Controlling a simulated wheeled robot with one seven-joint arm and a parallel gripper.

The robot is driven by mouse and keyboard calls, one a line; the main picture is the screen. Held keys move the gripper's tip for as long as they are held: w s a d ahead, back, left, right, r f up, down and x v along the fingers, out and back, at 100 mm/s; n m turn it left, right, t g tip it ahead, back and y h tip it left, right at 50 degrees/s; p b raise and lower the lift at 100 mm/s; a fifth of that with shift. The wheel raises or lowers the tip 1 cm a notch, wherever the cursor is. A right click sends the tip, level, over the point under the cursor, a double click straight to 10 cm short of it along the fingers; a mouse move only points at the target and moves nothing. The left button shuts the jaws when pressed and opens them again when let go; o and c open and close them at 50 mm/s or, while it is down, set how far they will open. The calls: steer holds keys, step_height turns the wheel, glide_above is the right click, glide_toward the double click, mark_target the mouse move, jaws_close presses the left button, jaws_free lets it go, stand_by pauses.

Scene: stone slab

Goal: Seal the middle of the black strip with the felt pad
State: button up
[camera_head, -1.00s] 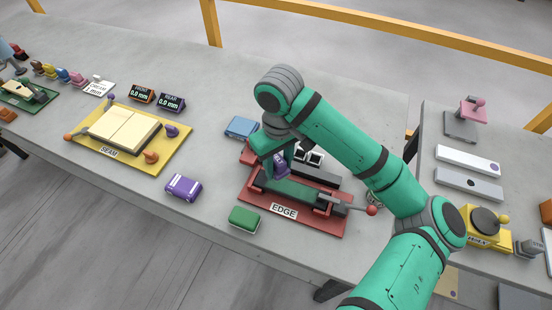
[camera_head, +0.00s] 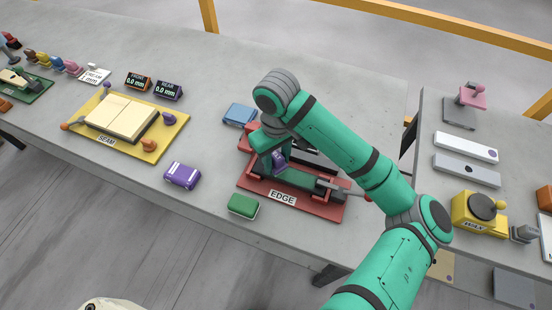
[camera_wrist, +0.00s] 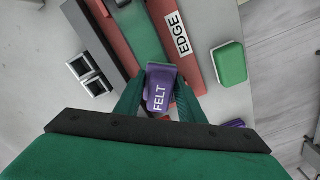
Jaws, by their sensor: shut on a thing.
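My gripper (camera_wrist: 160,108) is shut on a purple block labelled FELT (camera_wrist: 160,84), the felt pad, also visible in the head view (camera_head: 279,161). The pad is over the red EDGE fixture (camera_head: 250,183), near its left end. A dark green strip (camera_head: 298,180) lies lengthwise in the fixture; in the wrist view it runs up from the pad (camera_wrist: 142,30). A black bar (camera_wrist: 92,34) lies beside the fixture's red rail. Whether the pad's underside touches the strip cannot be seen. My arm hides part of the fixture's back and right end.
A green block (camera_head: 244,205) and a purple block (camera_head: 182,175) lie in front and to the left. A blue block (camera_head: 240,114) stands behind the fixture. The yellow SEAM board (camera_head: 178,124) is at left. A side table at right holds a yellow turntable unit (camera_head: 477,222).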

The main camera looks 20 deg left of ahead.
mark_target(287, 166)
steer(key=shift+a, duration=0.1)
steer(key=shift+d+f, duration=0.25)
steer(key=shift+f, duration=0.1)
steer(key=shift+a+f, duration=0.1)
steer(key=shift+f, duration=0.55)
stand_by(0.4)
steer(key=shift+d, duration=0.55)
steer(key=shift+d+r, duration=0.1)
steer(key=shift+d, duration=0.85)
steer(key=shift+s+d, duration=0.2)
steer(key=shift+d, duration=1.25)
steer(key=shift+w+d, duration=0.1)
steer(key=shift+d, duration=1.35)
steer(key=shift+a, duration=0.1)
